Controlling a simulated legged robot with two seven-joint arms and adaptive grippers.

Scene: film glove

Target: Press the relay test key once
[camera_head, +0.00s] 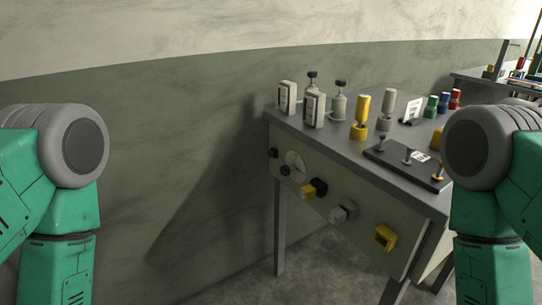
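A table (342,147) stands right of centre with controls on its top and front panel. A dark flat board (398,170) on the top, near the right front corner, carries small upright knobs and a white label too small to read. I cannot tell which part is the relay test key. Only my arm links show, at both sides; neither gripper is in view.
White label-bearing blocks (287,97), grey weights (338,105), a yellow cylinder (360,118) and red, blue and green pieces (443,102) stand on the table. A second table is at the far right. Floor and wall left of the table are clear.

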